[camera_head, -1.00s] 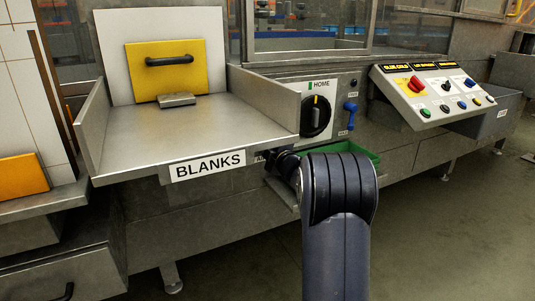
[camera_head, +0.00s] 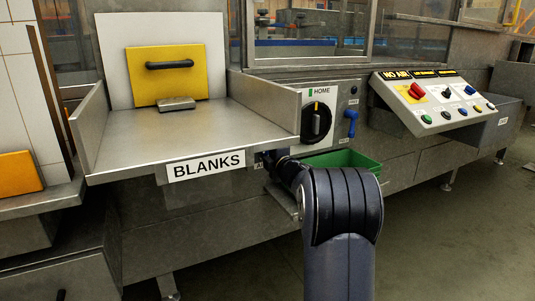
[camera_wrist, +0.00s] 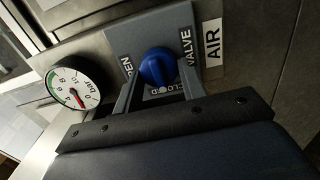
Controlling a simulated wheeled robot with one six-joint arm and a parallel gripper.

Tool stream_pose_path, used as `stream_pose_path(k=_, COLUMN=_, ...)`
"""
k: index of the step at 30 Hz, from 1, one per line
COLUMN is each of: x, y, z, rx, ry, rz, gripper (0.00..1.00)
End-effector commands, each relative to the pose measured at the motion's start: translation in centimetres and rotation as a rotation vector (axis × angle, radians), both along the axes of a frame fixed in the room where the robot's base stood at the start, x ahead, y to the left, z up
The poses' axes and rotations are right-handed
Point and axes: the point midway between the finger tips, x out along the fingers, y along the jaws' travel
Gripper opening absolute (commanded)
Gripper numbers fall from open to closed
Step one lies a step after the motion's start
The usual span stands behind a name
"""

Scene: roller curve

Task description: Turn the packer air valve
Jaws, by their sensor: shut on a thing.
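In the wrist view the air valve is a blue knob (camera_wrist: 157,67) on a grey plate (camera_wrist: 135,38) marked VALVE and CLOSED, with another word partly hidden that ends in "EN". An AIR label (camera_wrist: 213,46) is beside it. My gripper (camera_wrist: 160,80) has a finger on each side of the knob and is shut on it. A round bar gauge (camera_wrist: 74,88) is left of the valve; its red needle points to the low end near 0. In the head view my arm covers the valve area below the BLANKS tray (camera_head: 130,140).
The sloped control panel (camera_head: 435,100) at right has a lit NO AIR sign (camera_head: 395,75) and several buttons. A HOME dial (camera_head: 316,123) and a blue handle (camera_head: 351,118) are above my arm. A green bin (camera_head: 345,160) is just behind it. Open floor (camera_head: 450,245) lies at right.

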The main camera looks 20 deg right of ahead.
Motion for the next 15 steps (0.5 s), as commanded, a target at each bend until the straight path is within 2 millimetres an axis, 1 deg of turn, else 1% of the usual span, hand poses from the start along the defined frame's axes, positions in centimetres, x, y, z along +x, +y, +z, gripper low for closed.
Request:
stream_pose_path(k=4, x=0.00, y=0.07, z=-0.11, rx=-0.002, ry=0.002, rz=0.002, gripper=0.16)
stream_pose_path(k=5, x=0.00, y=0.07, z=-0.11, rx=-0.002, ry=0.002, rz=0.002, gripper=0.40)
stream_pose_path(k=12, x=0.01, y=0.04, z=-0.07, rx=0.000, ry=0.001, rz=0.001, gripper=0.60)
stream_pose_path(k=15, x=0.00, y=0.02, z=-0.05, rx=0.000, ry=0.001, rz=0.001, gripper=0.61)
